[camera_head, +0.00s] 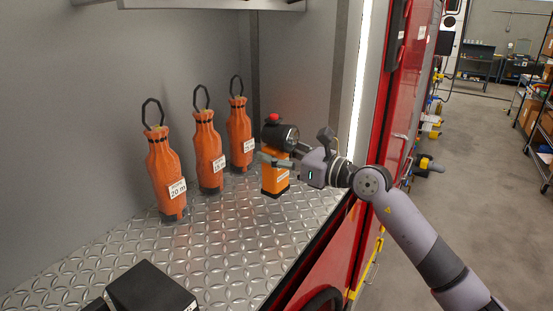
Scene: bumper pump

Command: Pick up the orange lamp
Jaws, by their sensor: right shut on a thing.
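The orange lamp (275,178) has an orange body, a black head and a red knob on top. It stands out at the right part of the metal compartment, upright. My right gripper (285,160) comes in from the right and is shut on the lamp just below its head. The fingers partly cover the lamp's upper body. I cannot tell whether the lamp's base touches the floor of the compartment. My left gripper is not in view.
Several orange bags with black loops, such as the nearest one (166,175), stand in a row left of the lamp. A black box (150,290) lies at the front. The patterned metal floor (235,245) between is clear. A red door frame (385,100) borders the compartment on the right.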

